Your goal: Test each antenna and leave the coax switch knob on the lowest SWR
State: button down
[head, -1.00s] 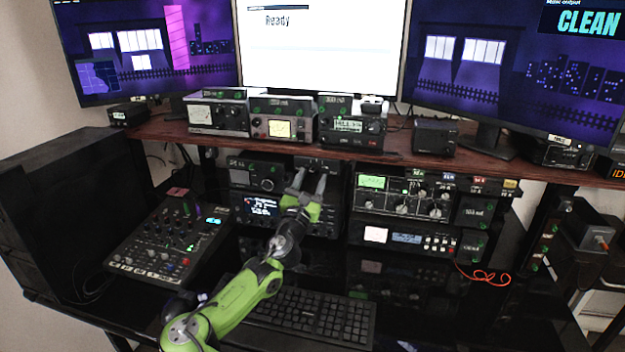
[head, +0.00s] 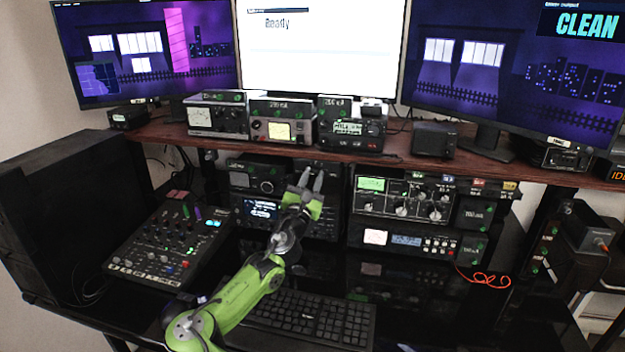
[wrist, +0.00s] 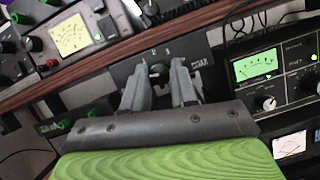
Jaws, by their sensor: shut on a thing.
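The coax switch is a dark panel (wrist: 200,62) with a small dark knob (wrist: 158,69) and position numbers above it. It sits under the wooden shelf, and only its top edge (head: 327,165) shows in the head view. My gripper (head: 313,176) reaches up to it from below. In the wrist view my gripper (wrist: 160,75) has one finger on each side of the knob and is shut on it. The knob's pointer is hidden or too small to read. A green-lit needle meter (wrist: 256,67) is on the unit to the right; its reading is unclear.
The wooden shelf (head: 270,143) runs just above the switch and carries several radios. The knobbed tuner-like unit (head: 405,200) stands close on the right. A mixer (head: 165,245) and a keyboard (head: 310,318) lie on the desk. The right monitor (head: 510,70) reads CLEAN; the middle one (head: 320,50) reads Ready.

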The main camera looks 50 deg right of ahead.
jog(key=m+g+p, duration=0.1)
jog(key=m, duration=0.2)
jog(key=m+g+p, duration=0.1)
jog(key=m+g, duration=0.1)
jog(key=m, duration=0.1)
jog(key=shift+w+a+r, duration=0.1)
jog(key=shift+w+r, duration=0.05)
jog(key=shift+m+g+p, duration=0.55)
jog(key=shift+m+g, duration=0.45)
jog(key=shift+m, duration=1.1)
jog(key=shift+y, duration=0.3)
jog(key=c, duration=0.9)
grip_release()
jog(key=shift+a, duration=0.1)
